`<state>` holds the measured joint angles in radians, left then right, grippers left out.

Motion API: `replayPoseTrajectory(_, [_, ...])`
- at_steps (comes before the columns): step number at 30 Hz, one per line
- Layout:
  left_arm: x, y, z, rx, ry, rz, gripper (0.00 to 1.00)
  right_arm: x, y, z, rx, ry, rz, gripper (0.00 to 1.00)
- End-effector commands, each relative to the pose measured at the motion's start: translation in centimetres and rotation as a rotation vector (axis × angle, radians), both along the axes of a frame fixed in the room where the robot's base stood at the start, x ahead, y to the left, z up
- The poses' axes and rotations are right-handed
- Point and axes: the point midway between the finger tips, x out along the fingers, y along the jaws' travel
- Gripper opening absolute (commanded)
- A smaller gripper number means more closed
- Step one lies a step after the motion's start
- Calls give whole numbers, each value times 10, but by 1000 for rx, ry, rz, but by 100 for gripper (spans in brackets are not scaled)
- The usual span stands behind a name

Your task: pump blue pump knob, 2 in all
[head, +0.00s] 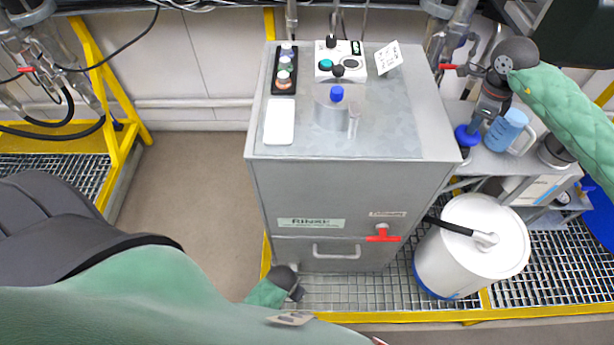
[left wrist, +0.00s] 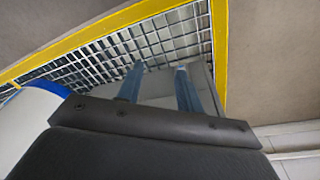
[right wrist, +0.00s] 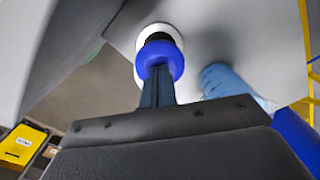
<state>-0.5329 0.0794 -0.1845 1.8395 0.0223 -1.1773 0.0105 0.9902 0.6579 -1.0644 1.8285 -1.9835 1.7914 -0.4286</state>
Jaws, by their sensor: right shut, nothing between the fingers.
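A blue round pump knob (head: 466,136) shows on the right, beside the grey cabinet. In the right wrist view the blue knob (right wrist: 162,54) has a dark stem and a white collar. My right gripper (head: 476,123) is shut with nothing between its fingers. Its fingertips (right wrist: 157,78) overlap the knob's near side and look to be at or against it; exact contact is hard to tell. My left gripper (head: 297,291) is low near the cabinet's front base, away from the knob. Its two fingers (left wrist: 158,82) stand apart and empty above the floor grating.
The grey cabinet (head: 350,190) fills the middle, with another small blue knob (head: 337,93) and a control box on top. A blue jug (head: 505,130) stands close to my right gripper. A white drum (head: 470,250) stands at lower right. Yellow rails edge the grating.

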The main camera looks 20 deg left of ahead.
Motion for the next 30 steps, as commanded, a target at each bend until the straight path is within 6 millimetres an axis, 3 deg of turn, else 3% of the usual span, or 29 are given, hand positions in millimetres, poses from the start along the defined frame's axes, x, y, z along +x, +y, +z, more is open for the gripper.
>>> replayPoseTrajectory(8, [-5,-1,7,-1,11,-1,36,0,0,-5,-1,2,0,0])
replayPoseTrajectory(30, [10,-5,36,-6,-3,0,36,-1,0,-13,-1,2,0,0])
